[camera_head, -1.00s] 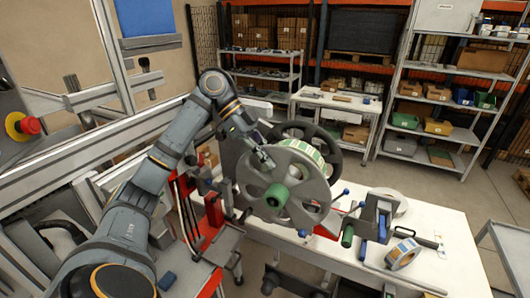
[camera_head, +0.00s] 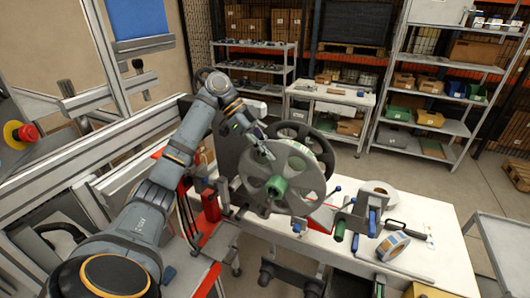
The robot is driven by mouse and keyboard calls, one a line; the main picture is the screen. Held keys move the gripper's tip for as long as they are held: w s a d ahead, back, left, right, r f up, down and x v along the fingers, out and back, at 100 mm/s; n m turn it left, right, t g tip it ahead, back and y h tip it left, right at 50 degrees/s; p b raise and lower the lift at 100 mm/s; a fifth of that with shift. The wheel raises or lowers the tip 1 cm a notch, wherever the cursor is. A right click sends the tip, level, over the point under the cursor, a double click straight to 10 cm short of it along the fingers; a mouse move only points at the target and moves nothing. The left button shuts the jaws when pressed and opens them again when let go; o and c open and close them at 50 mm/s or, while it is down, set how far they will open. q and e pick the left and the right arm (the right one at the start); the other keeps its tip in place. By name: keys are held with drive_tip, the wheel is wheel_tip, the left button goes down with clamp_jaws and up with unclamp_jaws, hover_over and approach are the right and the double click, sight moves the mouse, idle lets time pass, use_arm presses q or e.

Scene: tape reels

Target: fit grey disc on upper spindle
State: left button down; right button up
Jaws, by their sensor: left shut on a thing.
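The grey disc (camera_head: 283,170) is a large flanged wheel with cut-outs, standing upright on edge at the machine. My left gripper (camera_head: 266,152) is shut on its upper part. A green hub (camera_head: 277,186) shows at the disc's middle. Behind the disc, a strip of a green-and-white tape roll (camera_head: 314,146) shows, with a black spoked wheel (camera_head: 327,150) beyond it. The disc hides most of the upper spindle, so I cannot tell how far it sits on it. My right gripper is not in view.
A white table (camera_head: 440,262) at the right holds a white ring (camera_head: 377,193) and a blue-edged tape roll (camera_head: 393,246). A grey bracket with blue handles (camera_head: 357,214) stands at the machine's right. Red machine parts (camera_head: 210,205) lie under my left arm.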

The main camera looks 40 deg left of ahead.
use_arm(q)
drive_tip(key=shift+w+a, duration=0.1)
drive_tip(key=shift+w, duration=0.7)
drive_tip(key=shift+w+a, duration=0.1)
drive_tip(key=shift+w, duration=0.35)
drive_tip(key=c, duration=1.4)
unclamp_jaws()
drive_tip(key=shift+s, duration=0.2)
drive_tip(key=shift+w, duration=0.1)
